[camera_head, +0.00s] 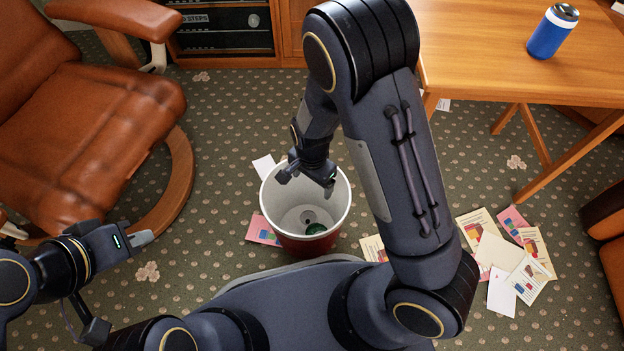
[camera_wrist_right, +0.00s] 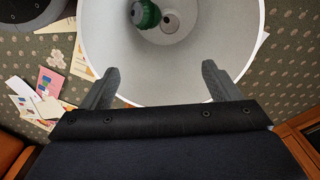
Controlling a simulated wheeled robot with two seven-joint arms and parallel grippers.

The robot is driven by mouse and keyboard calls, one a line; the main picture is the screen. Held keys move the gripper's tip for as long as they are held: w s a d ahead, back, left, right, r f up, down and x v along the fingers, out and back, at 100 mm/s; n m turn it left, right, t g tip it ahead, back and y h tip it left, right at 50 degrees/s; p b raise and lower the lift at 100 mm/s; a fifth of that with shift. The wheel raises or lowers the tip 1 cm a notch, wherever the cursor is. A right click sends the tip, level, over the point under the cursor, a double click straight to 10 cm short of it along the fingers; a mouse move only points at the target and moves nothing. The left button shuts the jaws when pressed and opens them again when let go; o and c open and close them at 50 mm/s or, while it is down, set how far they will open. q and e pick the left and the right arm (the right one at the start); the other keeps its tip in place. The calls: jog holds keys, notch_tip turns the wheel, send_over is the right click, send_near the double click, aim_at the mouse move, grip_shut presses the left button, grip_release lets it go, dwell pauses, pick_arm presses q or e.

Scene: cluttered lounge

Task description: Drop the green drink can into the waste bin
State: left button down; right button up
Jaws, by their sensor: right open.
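The green drink can (camera_head: 315,229) lies at the bottom of the waste bin (camera_head: 342,200), which is red outside and pale inside. In the right wrist view the can (camera_wrist_right: 146,14) shows at the top, inside the bin (camera_wrist_right: 100,40). My right gripper (camera_head: 305,185) is over the bin's mouth, its fingers apart and nothing between them. Its two fingertips also show in the right wrist view (camera_wrist_right: 160,70), over the pale inner wall. My left gripper (camera_head: 120,285) is at the lower left, away from the bin, with its fingers apart and empty.
A blue can (camera_head: 549,33) stands on the wooden table (camera_head: 480,50) at the upper right. A brown leather armchair (camera_head: 90,110) is at the left. Papers (camera_head: 500,250) lie on the patterned carpet right of my arm, and a few lie beside the bin.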

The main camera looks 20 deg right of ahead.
notch_tip(320, 180, up, 7)
jog(key=p, duration=0.3)
dwell(0.4)
